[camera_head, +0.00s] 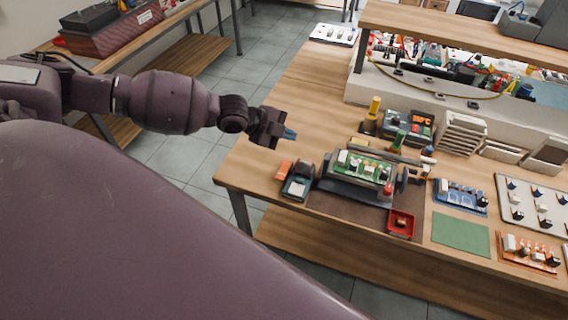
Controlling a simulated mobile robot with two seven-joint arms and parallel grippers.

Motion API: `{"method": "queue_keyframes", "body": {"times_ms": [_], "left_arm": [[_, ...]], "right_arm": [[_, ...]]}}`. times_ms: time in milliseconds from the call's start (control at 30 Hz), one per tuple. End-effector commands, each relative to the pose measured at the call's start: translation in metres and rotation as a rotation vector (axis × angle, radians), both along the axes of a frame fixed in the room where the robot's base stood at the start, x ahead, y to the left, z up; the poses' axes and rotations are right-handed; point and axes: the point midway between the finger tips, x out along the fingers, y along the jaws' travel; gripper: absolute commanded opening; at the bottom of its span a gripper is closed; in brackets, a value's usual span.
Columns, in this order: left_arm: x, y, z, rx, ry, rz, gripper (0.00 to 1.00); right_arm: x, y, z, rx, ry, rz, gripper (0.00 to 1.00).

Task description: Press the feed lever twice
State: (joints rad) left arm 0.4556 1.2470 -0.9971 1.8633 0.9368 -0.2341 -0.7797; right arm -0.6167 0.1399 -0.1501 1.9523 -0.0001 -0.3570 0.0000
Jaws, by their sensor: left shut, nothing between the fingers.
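My left gripper (289,134) reaches in from the left, over the left edge of the wooden workbench. Its bluish fingertips are together with nothing between them, and they point right. It is apart from the things on the bench. A small dark device (299,182) with a pale top face stands near the bench's front left corner, below and slightly right of the gripper. An orange piece (284,170) sits at its left. I cannot make out for certain which part is the feed lever. My right gripper is out of view.
A grey fixture holding a green circuit board (365,168) stands right of the device. A red tray (401,224) lies in front of it. A yellow-topped tool (373,108) stands behind. A raised shelf (450,25) spans the back. The bench's left strip (300,90) is clear.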

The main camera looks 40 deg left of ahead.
Motion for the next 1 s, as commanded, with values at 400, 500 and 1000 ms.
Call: {"method": "queue_keyframes", "body": {"times_ms": [400, 500, 1000], "left_arm": [[-0.012, 0.006, -0.015, -0.043, 0.198, 0.104, 0.00], [-0.012, 0.005, -0.015, -0.043, 0.197, 0.104, 0.00], [-0.012, 0.005, -0.028, -0.043, 0.194, 0.103, 0.00]], "right_arm": [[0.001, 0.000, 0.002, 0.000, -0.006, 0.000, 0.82], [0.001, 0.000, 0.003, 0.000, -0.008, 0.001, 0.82], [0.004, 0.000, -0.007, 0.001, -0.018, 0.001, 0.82]]}}
